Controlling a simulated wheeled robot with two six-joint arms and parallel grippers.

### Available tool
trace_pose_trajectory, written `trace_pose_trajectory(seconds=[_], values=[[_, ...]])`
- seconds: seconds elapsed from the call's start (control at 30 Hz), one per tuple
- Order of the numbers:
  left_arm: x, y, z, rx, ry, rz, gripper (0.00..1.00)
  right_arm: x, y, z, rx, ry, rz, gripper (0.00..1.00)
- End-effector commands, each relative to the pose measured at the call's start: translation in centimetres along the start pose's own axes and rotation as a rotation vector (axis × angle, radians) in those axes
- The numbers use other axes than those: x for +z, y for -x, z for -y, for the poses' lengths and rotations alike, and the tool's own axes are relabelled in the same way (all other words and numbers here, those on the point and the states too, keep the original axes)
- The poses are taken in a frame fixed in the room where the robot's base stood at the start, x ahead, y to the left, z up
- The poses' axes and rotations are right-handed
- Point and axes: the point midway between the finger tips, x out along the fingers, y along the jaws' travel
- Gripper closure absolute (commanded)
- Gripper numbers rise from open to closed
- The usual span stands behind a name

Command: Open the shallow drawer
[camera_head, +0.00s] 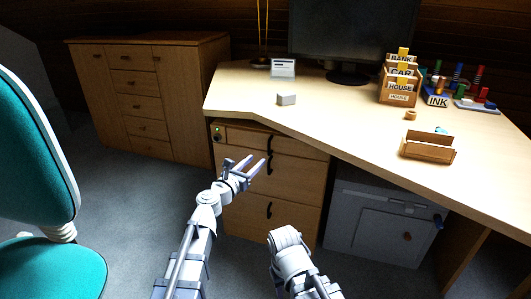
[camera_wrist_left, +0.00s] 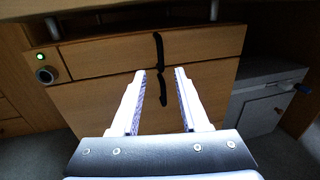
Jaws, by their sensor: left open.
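The shallow drawer (camera_head: 300,144) is the thin top front of the wooden pedestal under the desk. It looks shut and flush, and it also shows in the left wrist view (camera_wrist_left: 110,52). Its dark handle (camera_wrist_left: 158,46) is upright and curved, at the middle of the front. My left gripper (camera_head: 257,166) is open and empty, its fingers pointing at the pedestal. In the left wrist view the fingertips (camera_wrist_left: 159,72) appear just below the shallow drawer's handle, apart from it, with the second drawer's handle (camera_wrist_left: 163,88) seen between the fingers. My right arm shows low, but its fingers do not.
A round lock (camera_wrist_left: 44,75) with a green light sits left of the shallow drawer. The desk top (camera_head: 330,120) overhangs the pedestal. A grey cabinet (camera_head: 375,225) stands to the right, a teal chair (camera_head: 50,265) at the left. Floor between chair and pedestal is clear.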

Motion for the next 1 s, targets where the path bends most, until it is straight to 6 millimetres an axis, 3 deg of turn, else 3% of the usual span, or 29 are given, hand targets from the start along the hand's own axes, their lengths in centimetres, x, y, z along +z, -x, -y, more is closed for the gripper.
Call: trace_pose_trajectory(seconds=[0.27, 0.7, 1.0], values=[[0.0, -1.2, 0.0, -0.003, -0.003, -0.001, 0.55, 0.0, 0.0, 0.0, 0.000, 0.000, 0.000, 0.50], [-0.1, -7.4, -0.1, -0.002, -0.005, -0.002, 0.55, 0.0, 0.0, 0.0, 0.000, 0.000, 0.000, 0.50], [-0.1, -7.8, 0.1, -0.002, -0.006, -0.002, 0.55, 0.0, 0.0, 0.0, 0.000, 0.000, 0.000, 0.50]])
